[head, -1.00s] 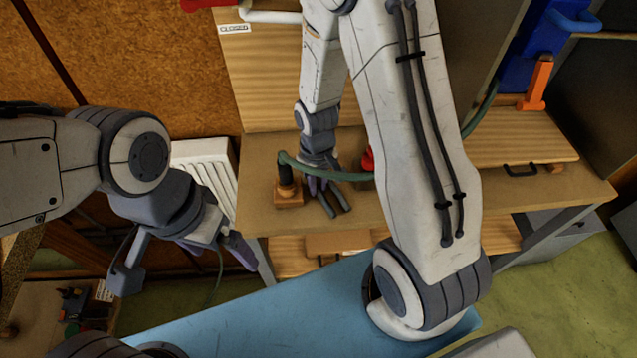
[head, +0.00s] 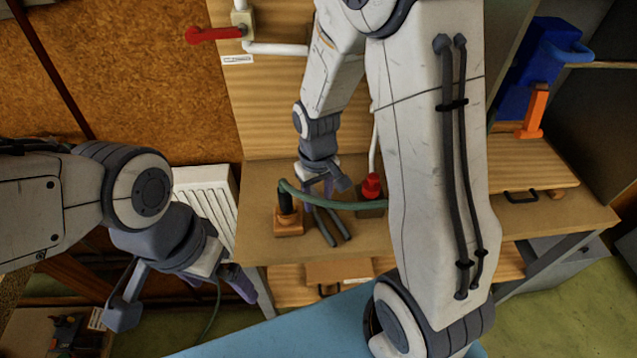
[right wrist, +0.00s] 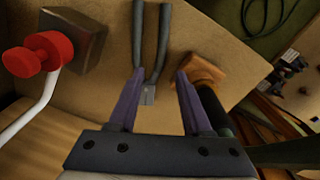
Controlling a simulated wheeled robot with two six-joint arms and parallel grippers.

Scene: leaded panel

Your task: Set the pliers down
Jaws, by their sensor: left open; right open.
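The pliers (head: 328,228) lie on the wooden bench top (head: 262,186), with their dark grey handles toward the front edge. In the right wrist view the pliers (right wrist: 149,45) show two handles and a small grey head. My right gripper (head: 318,188) is open just behind and above them. In the right wrist view its purple fingers (right wrist: 158,85) are apart, with the pliers' head between them, nearer the left finger; I see no grip on it. My left gripper (head: 240,280) is open and empty, in front of the bench at the left.
An orange-brown block with a dark cylinder (head: 288,215) stands close left of the pliers. A red-knobbed dark block (head: 371,200) stands right of them. A green hose (head: 345,205) passes over the bench. A white radiator (head: 208,200) is at the left.

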